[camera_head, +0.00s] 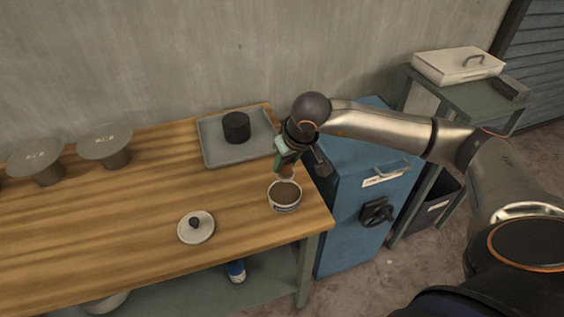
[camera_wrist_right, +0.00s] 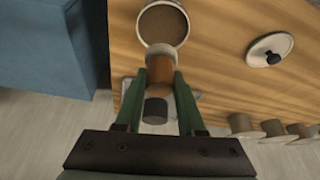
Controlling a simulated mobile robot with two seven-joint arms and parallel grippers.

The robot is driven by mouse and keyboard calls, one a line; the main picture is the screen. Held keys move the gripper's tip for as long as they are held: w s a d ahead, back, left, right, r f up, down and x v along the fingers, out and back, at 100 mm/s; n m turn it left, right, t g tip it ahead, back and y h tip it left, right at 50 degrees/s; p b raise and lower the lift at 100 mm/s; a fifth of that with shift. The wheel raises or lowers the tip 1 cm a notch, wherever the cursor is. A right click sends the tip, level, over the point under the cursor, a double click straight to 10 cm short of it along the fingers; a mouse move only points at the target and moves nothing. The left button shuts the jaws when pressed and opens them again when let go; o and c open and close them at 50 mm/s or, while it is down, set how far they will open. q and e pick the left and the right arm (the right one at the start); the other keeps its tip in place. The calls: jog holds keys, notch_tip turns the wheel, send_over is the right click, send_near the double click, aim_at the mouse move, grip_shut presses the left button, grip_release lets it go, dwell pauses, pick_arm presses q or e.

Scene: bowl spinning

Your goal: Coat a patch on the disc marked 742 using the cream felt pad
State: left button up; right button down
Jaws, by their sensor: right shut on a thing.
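My right gripper (camera_head: 286,164) is shut on a small brown cylinder with a pale end, which looks like the felt pad (camera_wrist_right: 160,68). Its green fingers also show in the right wrist view. My left gripper is not in view.
A lid with a dark knob (camera_head: 196,229) lies on the wooden table. A grey tray (camera_head: 212,152) holds a black cylinder (camera_head: 236,127) at the back. A blue cabinet (camera_head: 345,220) stands right of the table. The table between the lid and discs is clear.

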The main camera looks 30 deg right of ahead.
aim_at(287, 175)
jog(key=shift+f+b, duration=1.6)
jog(key=shift+f, duration=1.4)
jog(key=shift+f+b, duration=0.45)
jog(key=shift+b, duration=0.05)
jog(key=shift+f, duration=0.1)
dwell(0.3)
jog(key=shift+r+p, duration=1.85)
jog(key=shift+r, duration=1.75)
